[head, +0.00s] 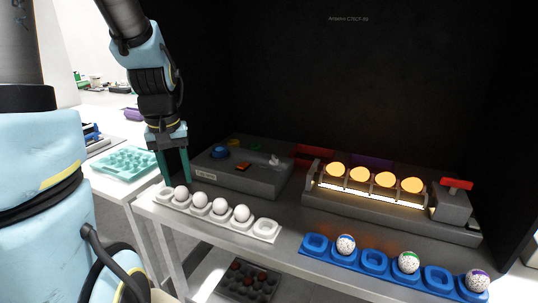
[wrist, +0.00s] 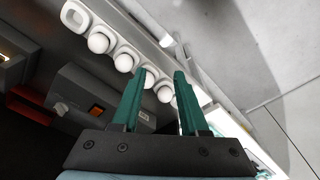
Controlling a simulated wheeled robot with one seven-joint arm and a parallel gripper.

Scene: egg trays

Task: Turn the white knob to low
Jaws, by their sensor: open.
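The white knob (head: 275,160) stands on the right part of the top of a grey control box (head: 258,181) in the head view. I cannot read its setting or any low mark. My gripper (head: 174,182) points down at the left end of the white egg tray, left of the box and well apart from the knob. In the wrist view its two green fingers (wrist: 160,75) are spread, with nothing held between them.
A white tray (head: 266,228) with several white eggs lies along the front edge. A blue tray (head: 342,258) holds speckled eggs. A lit rack (head: 390,204) with orange glowing eggs stands right of the box. A blue button (head: 220,152) sits on the box's left.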

